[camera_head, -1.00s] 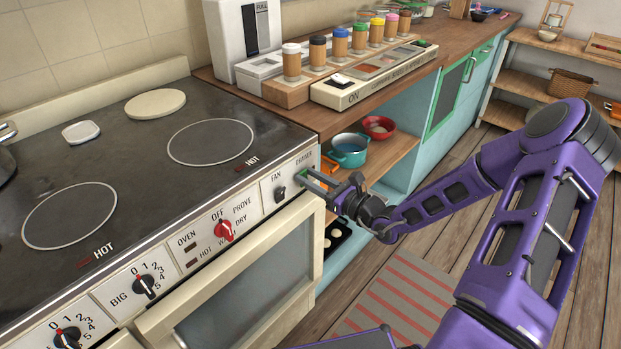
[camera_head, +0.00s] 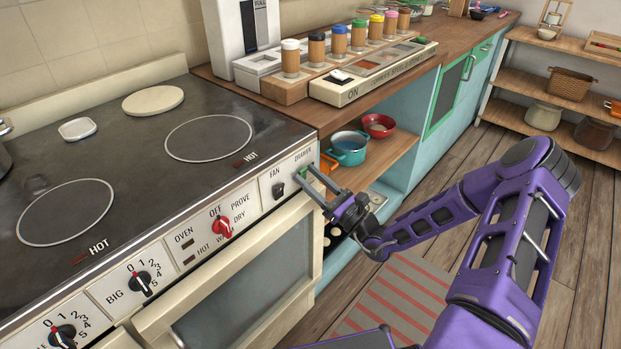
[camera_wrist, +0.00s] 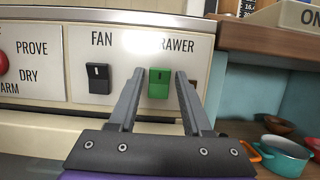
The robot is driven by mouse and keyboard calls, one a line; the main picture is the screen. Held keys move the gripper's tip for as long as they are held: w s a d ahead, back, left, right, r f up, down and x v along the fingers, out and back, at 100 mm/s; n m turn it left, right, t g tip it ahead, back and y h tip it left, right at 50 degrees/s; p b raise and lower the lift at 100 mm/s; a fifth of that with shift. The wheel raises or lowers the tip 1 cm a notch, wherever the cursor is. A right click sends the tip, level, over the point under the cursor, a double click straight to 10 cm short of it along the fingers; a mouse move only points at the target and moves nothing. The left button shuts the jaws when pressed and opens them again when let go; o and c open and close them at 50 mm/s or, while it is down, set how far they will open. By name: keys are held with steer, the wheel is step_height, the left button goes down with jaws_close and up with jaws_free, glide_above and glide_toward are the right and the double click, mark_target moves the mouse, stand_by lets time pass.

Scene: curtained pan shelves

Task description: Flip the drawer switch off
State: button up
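The drawer switch (camera_wrist: 159,83) is a green rocker on the white panel under the partly covered label "DRAWER" in the wrist view. My gripper (camera_wrist: 160,90) is open, with one finger to the left and one to the right of the green switch. Nothing is held between the fingers. I cannot tell whether the fingertips touch the panel. In the head view my gripper (camera_head: 307,178) is at the right end of the stove front, and its fingers partly hide the switch.
The black fan switch (camera_wrist: 98,79) is just left of my gripper. A red oven knob (camera_head: 222,227) is further left. Right of the stove, an open shelf holds a teal pot (camera_head: 349,148) and a red bowl (camera_head: 378,125). A striped rug (camera_head: 405,300) lies on the floor.

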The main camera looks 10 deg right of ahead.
steer(key=shift+o, duration=0.8)
steer(key=v, duration=1.7)
steer(key=shift+d+p, duration=0.15)
steer(key=shift+p, duration=0.2)
steer(key=shift+s+f, duration=0.1)
steer(key=shift+s, duration=0.05)
